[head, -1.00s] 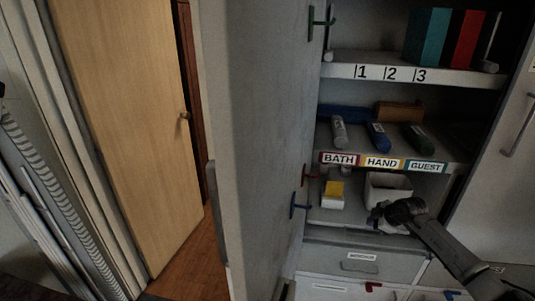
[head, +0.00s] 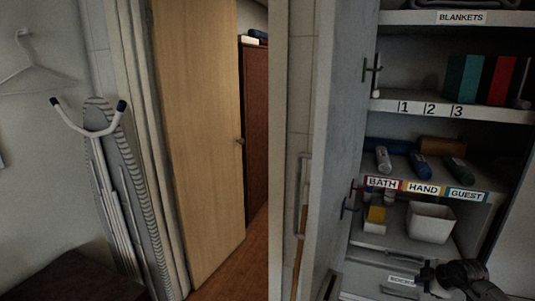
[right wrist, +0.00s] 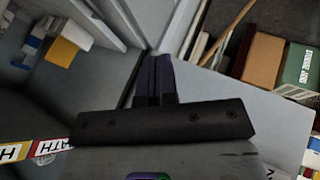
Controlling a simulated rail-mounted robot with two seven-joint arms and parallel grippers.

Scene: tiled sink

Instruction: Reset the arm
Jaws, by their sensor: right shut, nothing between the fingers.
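My right gripper (head: 428,272) shows at the bottom right of the head view, dark and shut with nothing in it. It is in front of the labelled drawer (head: 385,282), below the open shelf with the white bin (head: 431,222). In the right wrist view its dark fingers (right wrist: 155,68) are together and touch no object that I can make out. My left gripper is not in view.
The open cabinet door (head: 345,150) with coloured hooks stands left of the shelves. The shelves hold rolled towels (head: 420,166), binders (head: 495,80) and a small yellow-topped box (head: 376,218). An ironing board (head: 125,200) leans by the wooden door (head: 195,130).

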